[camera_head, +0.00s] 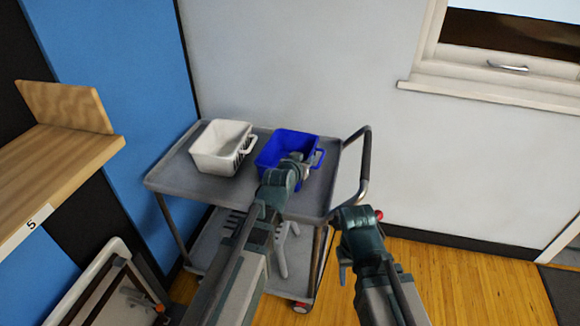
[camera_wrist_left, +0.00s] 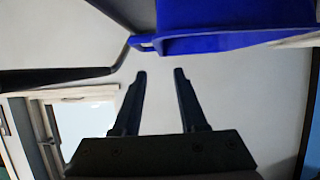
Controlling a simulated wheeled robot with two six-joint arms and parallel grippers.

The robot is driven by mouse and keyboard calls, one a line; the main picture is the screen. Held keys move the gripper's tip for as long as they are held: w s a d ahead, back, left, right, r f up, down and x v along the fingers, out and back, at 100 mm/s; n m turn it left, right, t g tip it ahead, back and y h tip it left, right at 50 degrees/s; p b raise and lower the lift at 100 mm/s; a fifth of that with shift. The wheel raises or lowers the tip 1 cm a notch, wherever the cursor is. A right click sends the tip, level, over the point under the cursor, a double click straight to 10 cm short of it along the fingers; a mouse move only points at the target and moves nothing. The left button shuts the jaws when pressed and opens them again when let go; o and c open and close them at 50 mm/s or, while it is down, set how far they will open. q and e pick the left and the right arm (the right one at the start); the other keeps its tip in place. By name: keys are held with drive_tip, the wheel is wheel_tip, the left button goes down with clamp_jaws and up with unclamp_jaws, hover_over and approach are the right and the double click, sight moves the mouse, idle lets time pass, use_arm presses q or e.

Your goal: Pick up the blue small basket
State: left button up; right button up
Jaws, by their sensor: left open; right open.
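The blue small basket (camera_head: 275,146) stands on the top shelf of a grey cart (camera_head: 172,176), with a handle on its right side. In the head view my left gripper (camera_head: 302,164) is over the basket's front right part, near the handle, and hides part of it. In the left wrist view the open, empty fingers (camera_wrist_left: 160,73) point toward the basket (camera_wrist_left: 225,18) and its handle (camera_wrist_left: 143,42). A gap shows between the fingertips and the handle. My right gripper (camera_head: 343,268) is open beside the cart's right side, away from the basket.
A white basket (camera_head: 217,163) stands left of the blue one on the cart. The cart's push handle (camera_head: 364,160) rises at the right. A wooden shelf (camera_head: 60,165) is at the left. A wall is behind the cart. Wooden floor (camera_head: 465,280) is clear at the right.

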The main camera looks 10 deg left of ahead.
use_arm(q)
drive_tip(key=b+x, duration=0.2)
drive_tip(key=x, duration=0.2)
drive_tip(key=f+b+x, duration=0.1)
drive_tip(key=b+x, duration=0.1)
drive_tip(key=x, duration=0.3)
drive_tip(key=shift+s+a+f, duration=0.1)
drive_tip(key=shift+a+f, duration=0.1)
drive_tip(key=shift+w, duration=0.25)
drive_tip(key=shift+s, duration=0.1)
clamp_jaws()
idle(0.9)
